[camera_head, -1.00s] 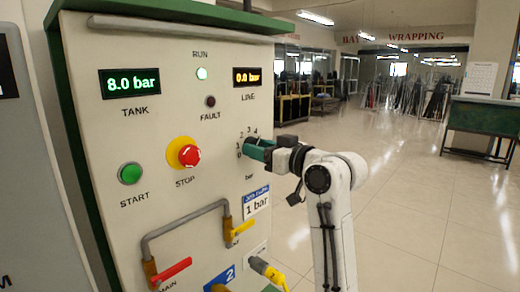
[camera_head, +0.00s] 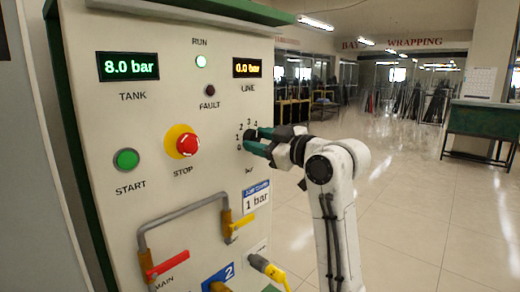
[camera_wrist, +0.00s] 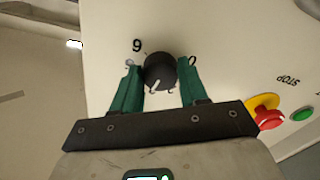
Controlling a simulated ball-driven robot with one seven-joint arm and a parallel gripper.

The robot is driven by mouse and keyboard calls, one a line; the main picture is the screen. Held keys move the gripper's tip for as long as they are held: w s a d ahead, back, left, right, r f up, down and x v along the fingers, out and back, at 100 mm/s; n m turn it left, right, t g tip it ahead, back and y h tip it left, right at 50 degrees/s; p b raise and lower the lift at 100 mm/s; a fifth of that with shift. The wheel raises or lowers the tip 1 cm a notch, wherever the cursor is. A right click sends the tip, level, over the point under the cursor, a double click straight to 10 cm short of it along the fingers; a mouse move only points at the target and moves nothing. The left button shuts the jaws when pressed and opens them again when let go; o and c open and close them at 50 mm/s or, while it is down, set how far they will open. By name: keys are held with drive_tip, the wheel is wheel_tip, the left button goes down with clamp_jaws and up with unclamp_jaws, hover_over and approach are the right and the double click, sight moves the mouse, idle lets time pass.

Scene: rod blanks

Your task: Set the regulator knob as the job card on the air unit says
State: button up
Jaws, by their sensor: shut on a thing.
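The black regulator knob (camera_head: 249,133) is on the panel, with a scale around it; 0 to 4 show on its left in the head view. My gripper (camera_head: 252,141) is shut on it, with green fingers on either side. In the wrist view the knob (camera_wrist: 160,72) sits between the fingertips (camera_wrist: 160,78), near a 6 and a 0. A pale mark shows low on its face, but I cannot read the setting. The job card (camera_head: 256,197) reads 1 bar. The LINE display (camera_head: 247,68) reads 0.0 bar; the TANK display (camera_head: 128,66) reads 8.0 bar.
The red STOP button (camera_head: 187,144) and green START button (camera_head: 126,160) are left of the knob. Open floor lies to the right.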

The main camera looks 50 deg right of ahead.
drive_tip(key=n+b, duration=0.3)
drive_tip(key=n, duration=0.1)
drive_tip(key=shift+d+f+n, duration=0.1)
drive_tip(key=shift+f+n, duration=0.05)
drive_tip(key=shift+n, duration=0.15)
drive_tip(key=n+b, duration=0.3)
drive_tip(key=n, duration=0.1)
drive_tip(key=shift+n, duration=0.3)
drive_tip(key=n+b, duration=0.3)
drive_tip(key=n, duration=0.1)
drive_tip(key=shift+n+b, duration=1.6)
drive_tip(key=shift+n, duration=0.9)
drive_tip(key=shift+r, duration=0.2)
drive_tip(key=o, duration=1)
drive_tip(key=shift+o, duration=0.2)
drive_tip(key=shift+r, duration=0.1)
